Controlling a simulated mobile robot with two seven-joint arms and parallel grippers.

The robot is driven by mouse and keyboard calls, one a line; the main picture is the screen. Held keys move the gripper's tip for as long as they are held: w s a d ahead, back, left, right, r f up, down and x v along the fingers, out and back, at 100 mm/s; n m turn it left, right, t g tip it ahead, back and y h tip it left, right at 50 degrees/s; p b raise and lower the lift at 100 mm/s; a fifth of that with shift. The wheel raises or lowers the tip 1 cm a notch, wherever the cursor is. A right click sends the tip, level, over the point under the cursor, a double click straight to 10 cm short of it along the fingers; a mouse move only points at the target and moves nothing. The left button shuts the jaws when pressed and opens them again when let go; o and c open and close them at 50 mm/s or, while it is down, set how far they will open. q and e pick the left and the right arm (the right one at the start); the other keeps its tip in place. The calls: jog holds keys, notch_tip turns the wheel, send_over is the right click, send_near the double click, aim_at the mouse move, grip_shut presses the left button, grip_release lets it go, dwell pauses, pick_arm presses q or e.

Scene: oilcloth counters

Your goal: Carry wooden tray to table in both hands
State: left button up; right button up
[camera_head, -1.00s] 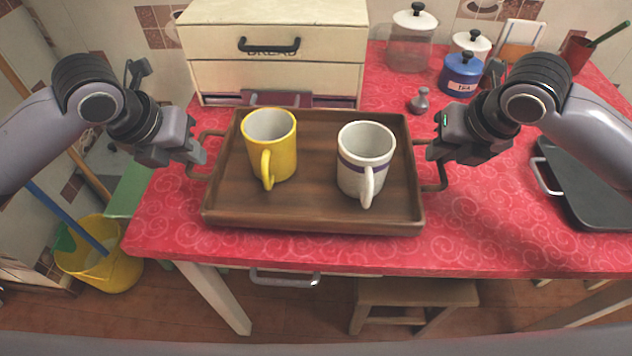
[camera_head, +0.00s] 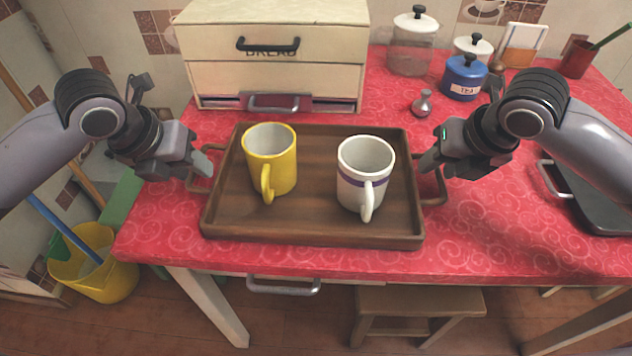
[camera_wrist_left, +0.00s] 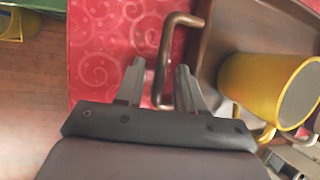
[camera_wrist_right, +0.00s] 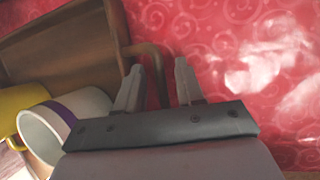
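The brown wooden tray (camera_head: 310,228) appears to rest on the red-covered table (camera_head: 500,245). It carries a yellow mug (camera_head: 278,168) and a white mug with a purple band (camera_head: 358,192), both upright. My left gripper (camera_head: 206,164) is at the tray's left handle; in the left wrist view the handle (camera_wrist_left: 168,50) passes between its open fingers (camera_wrist_left: 160,80). My right gripper (camera_head: 428,168) is at the right handle; in the right wrist view that handle (camera_wrist_right: 152,55) lies between its open fingers (camera_wrist_right: 158,82). Gaps show beside both handles.
A cream bread box (camera_head: 275,75) stands close behind the tray. A glass jar (camera_head: 411,50), a blue canister (camera_head: 463,78) and a small grey shaker (camera_head: 422,103) are behind right. A dark pan (camera_head: 600,195) lies at right. A stool (camera_head: 420,300) and yellow bucket (camera_head: 95,270) are on the floor.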

pick_arm(q)
jog(key=v, duration=1.2)
pick_arm(e)
jog(key=v, duration=1.2)
